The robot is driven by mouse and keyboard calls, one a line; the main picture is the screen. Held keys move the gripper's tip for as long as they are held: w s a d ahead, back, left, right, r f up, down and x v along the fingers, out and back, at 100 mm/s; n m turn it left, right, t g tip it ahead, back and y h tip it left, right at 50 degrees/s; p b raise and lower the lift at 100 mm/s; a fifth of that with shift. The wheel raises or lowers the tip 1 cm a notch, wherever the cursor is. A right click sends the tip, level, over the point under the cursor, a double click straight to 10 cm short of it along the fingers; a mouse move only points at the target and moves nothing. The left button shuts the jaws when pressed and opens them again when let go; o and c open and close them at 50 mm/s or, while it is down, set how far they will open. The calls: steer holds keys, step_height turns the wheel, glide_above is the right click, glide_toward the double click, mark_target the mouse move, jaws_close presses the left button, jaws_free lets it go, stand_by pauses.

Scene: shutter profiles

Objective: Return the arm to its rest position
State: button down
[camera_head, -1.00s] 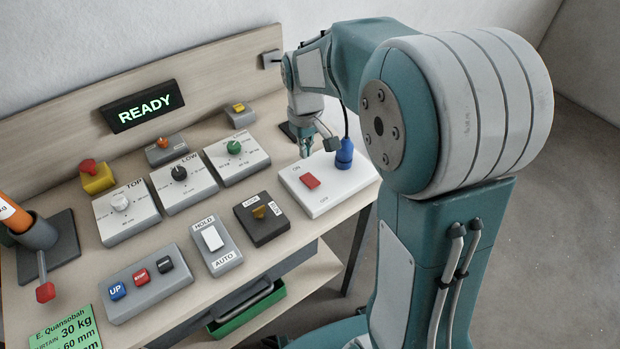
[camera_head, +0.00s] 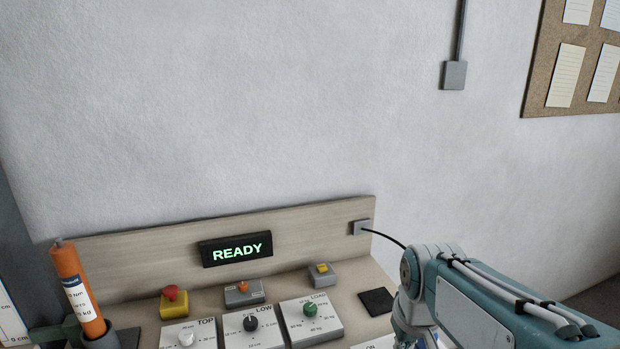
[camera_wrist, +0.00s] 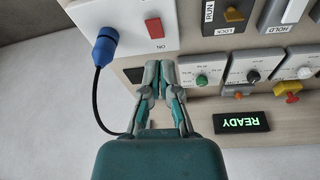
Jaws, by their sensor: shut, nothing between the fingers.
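My arm (camera_head: 480,300) shows at the lower right of the head view, over the right end of the bench; its fingers are below the frame there. In the wrist view my gripper (camera_wrist: 161,80) is shut and empty, its fingertips together. Beyond it is the white switch box with a red rocker switch (camera_wrist: 154,28) marked ON. A blue plug (camera_wrist: 104,46) with a black cable stands at that box's edge. The gripper appears apart from the plug and the switch.
The bench carries a lit READY display (camera_head: 236,249), a red mushroom button (camera_head: 174,298), dial boxes with a green knob (camera_head: 310,308) and a black knob (camera_head: 250,323), and an orange tool (camera_head: 78,288) in a holder. A wall stands close behind; a pinboard (camera_head: 572,60) hangs at right.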

steer(key=s+r+m+t, duration=0.2)
steer(key=s+t, duration=0.1)
steer(key=s, duration=0.8)
steer(key=shift+s, duration=0.3)
